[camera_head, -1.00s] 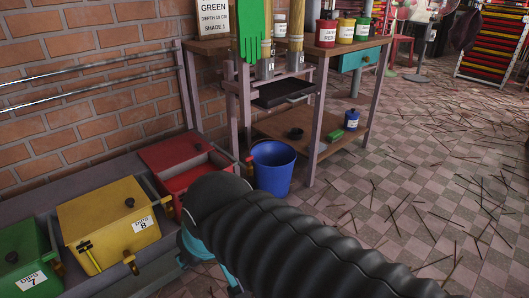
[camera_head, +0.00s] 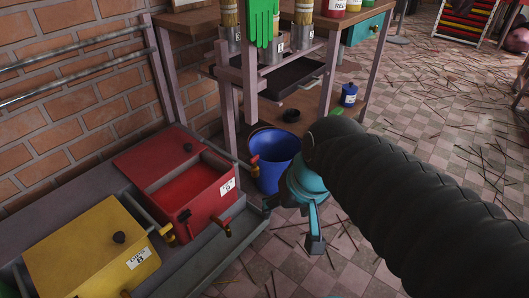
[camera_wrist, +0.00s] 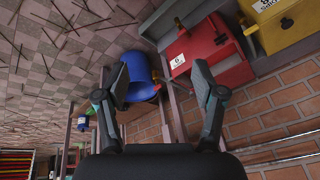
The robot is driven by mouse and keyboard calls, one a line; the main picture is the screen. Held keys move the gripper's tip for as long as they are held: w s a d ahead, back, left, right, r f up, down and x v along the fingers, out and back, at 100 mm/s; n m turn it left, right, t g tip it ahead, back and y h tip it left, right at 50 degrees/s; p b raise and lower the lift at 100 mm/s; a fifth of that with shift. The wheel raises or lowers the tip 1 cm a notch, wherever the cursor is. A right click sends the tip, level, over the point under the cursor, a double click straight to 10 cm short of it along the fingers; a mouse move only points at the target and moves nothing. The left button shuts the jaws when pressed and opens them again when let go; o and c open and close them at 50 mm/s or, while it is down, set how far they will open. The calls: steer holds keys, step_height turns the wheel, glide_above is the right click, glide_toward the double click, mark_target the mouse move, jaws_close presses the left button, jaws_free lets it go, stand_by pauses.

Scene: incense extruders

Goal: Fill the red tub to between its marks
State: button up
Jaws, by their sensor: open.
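The red tub (camera_head: 207,200) stands in the row along the brick wall, between the yellow tub and the blue bucket. Its red lid covers the back part and the front part is open, showing a red inside; no level marks can be made out. A pipe with an orange-handled tap (camera_head: 254,164) reaches to its far right corner. A red-handled tap (camera_head: 222,228) sits low on its near side. My gripper (camera_head: 292,224) is open and empty, right of the tub and in front of the bucket. In the wrist view the red tub (camera_wrist: 205,55) shows upside down beyond my gripper (camera_wrist: 161,84).
A blue bucket (camera_head: 274,160) stands on the floor right of the red tub. The yellow tub (camera_head: 90,255) is at the left. Incense sticks litter the tiled floor (camera_head: 440,130), which is otherwise open at the right.

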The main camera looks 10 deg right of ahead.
steer(key=w+a+f+m+g+y+p, duration=0.1)
steer(key=w+a+f+m+y+p, duration=0.15)
steer(key=w+m+y, duration=0.45)
steer(key=w+a+f+m+g+y+p, duration=0.1)
steer(key=w+a+f+m+y+p, duration=0.3)
steer(key=w, duration=0.6)
steer(key=m+t+h+p, duration=0.2)
steer(key=m+t+p, duration=0.2)
steer(key=m+t, duration=1.1)
glide_toward(256, 159)
steer(key=w+a, duration=0.2)
steer(key=w, duration=0.1)
steer(key=w+a+r+m+g, duration=0.1)
steer(key=w, duration=0.2)
steer(key=w+a+g, duration=0.1)
steer(key=w+a, duration=0.1)
steer(key=shift+w+a+r+m, duration=0.3)
steer(key=shift+w+r, duration=0.05)
steer(key=shift+w, duration=0.05)
steer(key=c, duration=1.2)
